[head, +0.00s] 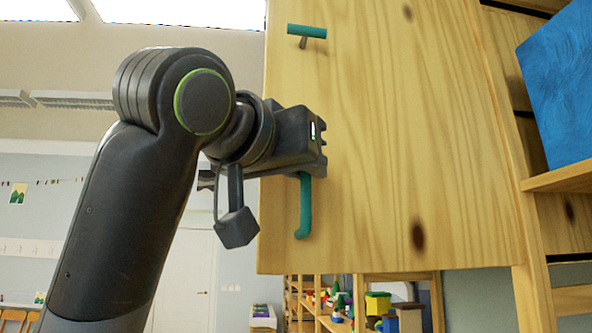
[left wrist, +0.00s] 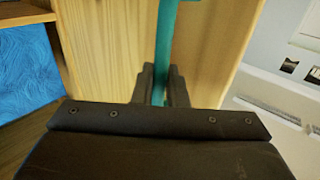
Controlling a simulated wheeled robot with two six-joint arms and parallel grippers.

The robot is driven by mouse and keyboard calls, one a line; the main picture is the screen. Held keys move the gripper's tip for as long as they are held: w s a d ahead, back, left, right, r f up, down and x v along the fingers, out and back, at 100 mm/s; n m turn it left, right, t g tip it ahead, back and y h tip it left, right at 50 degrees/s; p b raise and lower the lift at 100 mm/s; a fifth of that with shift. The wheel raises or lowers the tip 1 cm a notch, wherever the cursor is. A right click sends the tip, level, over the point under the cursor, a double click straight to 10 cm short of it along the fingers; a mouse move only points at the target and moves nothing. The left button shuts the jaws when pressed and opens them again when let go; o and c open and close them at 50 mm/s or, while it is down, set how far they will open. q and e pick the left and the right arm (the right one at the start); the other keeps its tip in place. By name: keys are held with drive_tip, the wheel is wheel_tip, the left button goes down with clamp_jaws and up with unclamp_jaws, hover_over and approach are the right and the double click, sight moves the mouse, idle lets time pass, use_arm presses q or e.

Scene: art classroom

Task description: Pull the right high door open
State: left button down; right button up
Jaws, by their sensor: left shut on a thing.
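A tall pale wooden door panel (head: 400,130) with dark knots fills the middle of the head view. A teal bar handle (head: 304,212) hangs upright near its left edge. My left gripper (head: 308,162) is at the handle's upper part, which its dark body hides. In the left wrist view the teal handle (left wrist: 165,40) runs between the two dark fingers (left wrist: 160,85), which are shut on it in front of the wooden panel (left wrist: 112,45). I cannot tell how far the door stands from its frame. My right gripper is not in view.
A second teal handle (head: 307,32) sticks out near the panel's upper left. At right, a blue box (head: 562,80) stands on an open wooden shelf (head: 562,178). Below the panel, shelves hold colored toys (head: 378,302). Left of the panel is open room towards a white door (head: 185,275).

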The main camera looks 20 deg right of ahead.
use_arm(q)
drive_tip(key=shift+s+d+f, duration=0.1)
drive_tip(key=shift+s+d, duration=0.1)
drive_tip(key=shift+s, duration=0.05)
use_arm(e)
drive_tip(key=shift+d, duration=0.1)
use_arm(q)
drive_tip(key=c, duration=1.7)
unclamp_jaws()
drive_tip(key=shift+o, duration=0.7)
drive_tip(key=shift+s, duration=0.25)
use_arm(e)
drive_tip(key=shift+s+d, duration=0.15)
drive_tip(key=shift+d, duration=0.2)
use_arm(q)
drive_tip(key=shift+a, duration=0.1)
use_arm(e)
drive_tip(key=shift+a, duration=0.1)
